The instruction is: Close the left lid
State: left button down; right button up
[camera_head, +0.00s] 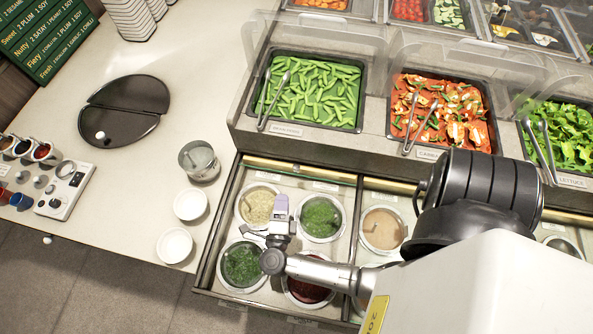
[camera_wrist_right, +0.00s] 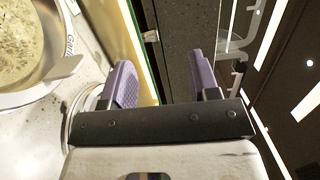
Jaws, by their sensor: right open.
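The left sauce bay (camera_head: 218,235) is an open drawer section holding several wells of sauce. A brass-coloured strip (camera_head: 300,170) runs along its back edge; it seems to belong to the left lid, but I cannot make out the lid panel clearly. My right gripper (camera_head: 281,203) is over the left bay, between the pale grainy sauce (camera_head: 258,205) and the green sauce (camera_head: 321,217), in front of the strip. In the right wrist view the purple fingers (camera_wrist_right: 162,80) are apart with nothing between them, and the brass strip (camera_wrist_right: 140,50) shows beside the left finger. My left gripper is not in view.
Behind the wells stand trays of green beans (camera_head: 315,92) and red mixed food (camera_head: 440,115) with tongs under clear guards. White bowls (camera_head: 174,245), a steel cup (camera_head: 199,161) and a black split round lid (camera_head: 124,110) are on the left counter.

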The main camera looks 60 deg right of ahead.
aim_at(295, 171)
jog(key=d, duration=0.4)
jog(key=w+d+f+m+g, duration=0.1)
jog(key=d, duration=0.4)
jog(key=d+g, duration=0.1)
jog(key=d, duration=0.3)
jog(key=shift+w+d+f+b, duration=0.2)
jog(key=shift+w+f+b, duration=0.1)
jog(key=shift+w+f, duration=0.1)
jog(key=shift+s, duration=0.1)
jog(key=shift+c, duration=0.4)
jog(key=shift+a+r, duration=0.1)
jog(key=shift+r, duration=0.05)
grip_shut()
